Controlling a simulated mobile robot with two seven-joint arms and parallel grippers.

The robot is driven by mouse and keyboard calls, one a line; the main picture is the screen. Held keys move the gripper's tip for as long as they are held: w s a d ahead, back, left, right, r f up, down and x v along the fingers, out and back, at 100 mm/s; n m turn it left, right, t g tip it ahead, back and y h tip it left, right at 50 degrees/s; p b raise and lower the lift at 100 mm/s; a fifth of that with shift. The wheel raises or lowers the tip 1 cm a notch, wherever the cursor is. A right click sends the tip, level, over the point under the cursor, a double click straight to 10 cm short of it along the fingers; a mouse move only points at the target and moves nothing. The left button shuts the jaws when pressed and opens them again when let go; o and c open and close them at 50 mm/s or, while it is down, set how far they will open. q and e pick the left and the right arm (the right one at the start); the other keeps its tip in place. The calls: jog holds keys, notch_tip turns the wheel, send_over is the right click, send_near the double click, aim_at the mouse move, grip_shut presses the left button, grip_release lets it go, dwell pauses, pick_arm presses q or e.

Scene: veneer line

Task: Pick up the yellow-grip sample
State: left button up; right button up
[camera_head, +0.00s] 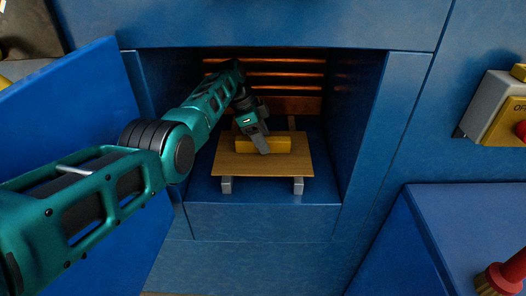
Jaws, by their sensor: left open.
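The sample is a flat wooden veneer sheet (285,166) with a yellow block-shaped grip (276,145) on top. It lies on two grey metal supports (298,185) inside an opening in a blue machine. My left arm reaches in from the left, and my left gripper (262,149) points down at the yellow grip. The gripper is open. It covers part of the grip, and I cannot tell whether its fingers touch it or straddle it. My right gripper is not in view.
Side walls (385,110) bound the blue opening, with orange-lit slats (285,75) at its back. A blue door (75,130) stands open at the left. A yellow control box (508,122) with a red button is at the right, above a blue cabinet (470,225).

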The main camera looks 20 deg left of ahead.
pick_arm(q)
jog(key=shift+d+f, duration=0.2)
jog(key=shift+f, duration=0.2)
jog(key=shift+w+r, duration=0.1)
grip_shut()
dwell(0.4)
